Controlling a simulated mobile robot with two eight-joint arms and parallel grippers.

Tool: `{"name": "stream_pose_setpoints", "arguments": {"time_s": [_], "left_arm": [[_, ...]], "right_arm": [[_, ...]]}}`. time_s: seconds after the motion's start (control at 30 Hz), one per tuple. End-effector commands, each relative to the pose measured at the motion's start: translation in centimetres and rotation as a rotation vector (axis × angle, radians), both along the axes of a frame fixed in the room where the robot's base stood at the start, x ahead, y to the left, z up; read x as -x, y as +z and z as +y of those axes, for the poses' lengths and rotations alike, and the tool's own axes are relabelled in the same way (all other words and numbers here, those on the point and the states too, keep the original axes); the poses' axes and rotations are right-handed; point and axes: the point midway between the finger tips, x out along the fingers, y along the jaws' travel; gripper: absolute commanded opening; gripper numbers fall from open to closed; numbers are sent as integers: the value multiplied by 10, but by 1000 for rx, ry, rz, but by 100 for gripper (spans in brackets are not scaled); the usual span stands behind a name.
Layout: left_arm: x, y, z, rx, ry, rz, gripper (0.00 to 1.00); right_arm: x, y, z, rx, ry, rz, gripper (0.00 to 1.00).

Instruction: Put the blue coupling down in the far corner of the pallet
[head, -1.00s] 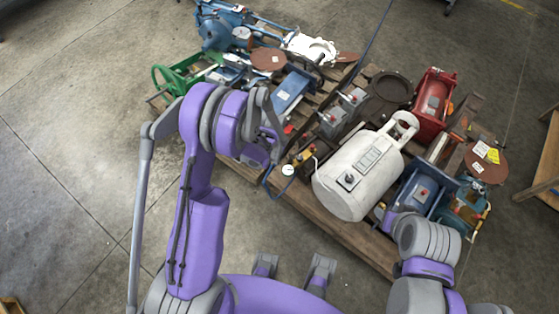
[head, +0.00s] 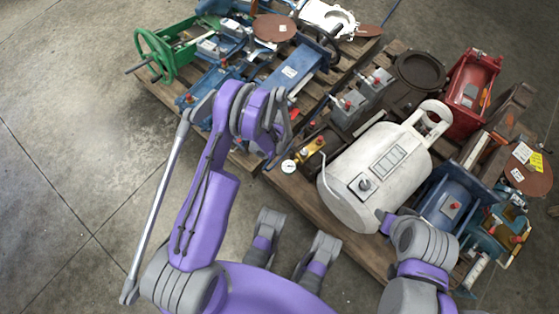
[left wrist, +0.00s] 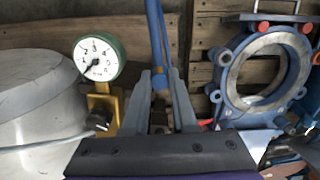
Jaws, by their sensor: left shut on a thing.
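My left gripper (left wrist: 172,108) has its grey fingers around a narrow blue piece (left wrist: 158,45), which I take for the blue coupling or its hose; it runs up between them. The fingers are shut on it. In the head view my purple arm hides most of the left gripper, which is over the pallet's near-left part. The wooden pallet (head: 318,212) is loaded with machine parts, and its far side is crowded. My right gripper cannot be made out in the head view; only my right arm shows by the tank.
A white tank (head: 345,200) and a gauge (head: 289,166) are close to the left gripper; the gauge's green rim (left wrist: 122,55) shows in the left wrist view. A blue ring flange (left wrist: 228,85) is right of the fingers. Concrete floor (head: 70,100) is clear at left.

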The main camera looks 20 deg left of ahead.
Motion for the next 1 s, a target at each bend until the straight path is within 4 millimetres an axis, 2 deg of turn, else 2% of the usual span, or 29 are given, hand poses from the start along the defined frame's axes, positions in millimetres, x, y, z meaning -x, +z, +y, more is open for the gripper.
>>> {"name": "stream_pose_setpoints", "arguments": {"time_s": [0.03,0.1,0.2,0.43,0.7,0.87,1.0], "left_arm": [[-2,-32,2,0,-13,4,0],[-5,-54,3,0,-32,3,0],[-8,-76,5,0,-54,1,0],[-11,-102,7,-1,-77,-3,0],[-12,-149,7,-1,-78,-4,0],[-12,-160,7,-1,-78,-3,0],[-11,-177,7,-1,-78,-3,0]], "right_arm": [[-3,-24,0,0,0,8,52],[-5,-38,0,0,0,12,52],[-7,-52,0,0,0,16,52],[-9,-65,0,0,0,18,52],[-11,-75,0,0,0,19,52],[-11,-77,0,0,0,18,52],[-12,-81,0,0,0,18,52]]}}
